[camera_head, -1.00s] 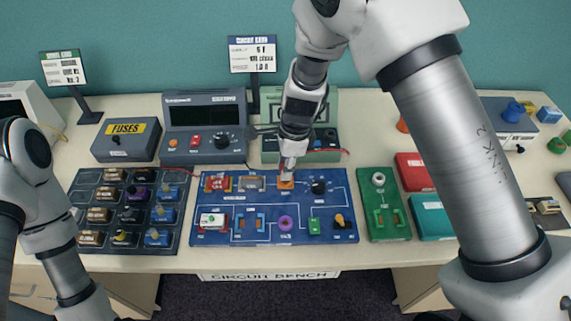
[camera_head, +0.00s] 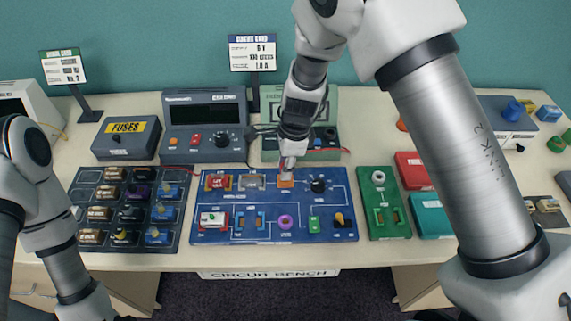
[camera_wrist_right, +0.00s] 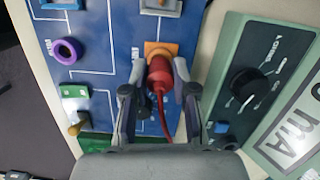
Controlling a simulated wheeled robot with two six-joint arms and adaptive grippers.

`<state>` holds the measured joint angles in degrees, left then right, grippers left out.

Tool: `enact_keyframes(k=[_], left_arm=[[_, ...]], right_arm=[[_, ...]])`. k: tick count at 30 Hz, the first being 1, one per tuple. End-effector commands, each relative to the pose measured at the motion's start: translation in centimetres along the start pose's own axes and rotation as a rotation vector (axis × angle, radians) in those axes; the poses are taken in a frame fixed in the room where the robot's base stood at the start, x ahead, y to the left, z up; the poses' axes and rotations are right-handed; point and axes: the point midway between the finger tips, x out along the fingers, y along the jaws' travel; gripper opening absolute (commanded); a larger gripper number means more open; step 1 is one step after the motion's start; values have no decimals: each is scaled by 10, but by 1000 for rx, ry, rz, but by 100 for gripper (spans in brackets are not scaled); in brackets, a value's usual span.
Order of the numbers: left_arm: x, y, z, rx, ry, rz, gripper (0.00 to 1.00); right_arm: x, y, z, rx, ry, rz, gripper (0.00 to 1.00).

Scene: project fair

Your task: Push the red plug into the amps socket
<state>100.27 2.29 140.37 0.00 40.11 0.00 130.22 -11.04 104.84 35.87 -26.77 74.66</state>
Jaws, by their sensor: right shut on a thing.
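The blue circuit board (camera_head: 270,233) lies on the bench. The orange amps socket (camera_head: 286,183) sits on its upper edge, and it also shows in the right wrist view (camera_wrist_right: 160,48). My right gripper (camera_head: 287,166) is directly above that socket, pointing down. In the right wrist view its fingers (camera_wrist_right: 160,88) are closed on either side of the red plug (camera_wrist_right: 158,75). The plug's tip end meets the orange socket, but how deep it sits is hidden. A red lead (camera_wrist_right: 163,120) runs back from the plug. My left gripper is out of view.
Behind the board stand a green meter (camera_head: 325,157) with a dial and a dark grey power supply (camera_head: 205,152). A black knob (camera_head: 318,186) is just right of the socket. A tray of parts (camera_head: 126,245) lies left, a green board (camera_head: 385,220) right.

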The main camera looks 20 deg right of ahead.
Motion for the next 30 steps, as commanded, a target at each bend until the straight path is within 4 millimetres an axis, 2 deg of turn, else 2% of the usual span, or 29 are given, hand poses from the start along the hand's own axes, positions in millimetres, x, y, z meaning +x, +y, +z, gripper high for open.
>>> enact_keyframes(k=[30], left_arm=[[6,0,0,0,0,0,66]], right_arm=[[13,0,-2,1,0,0,0]])
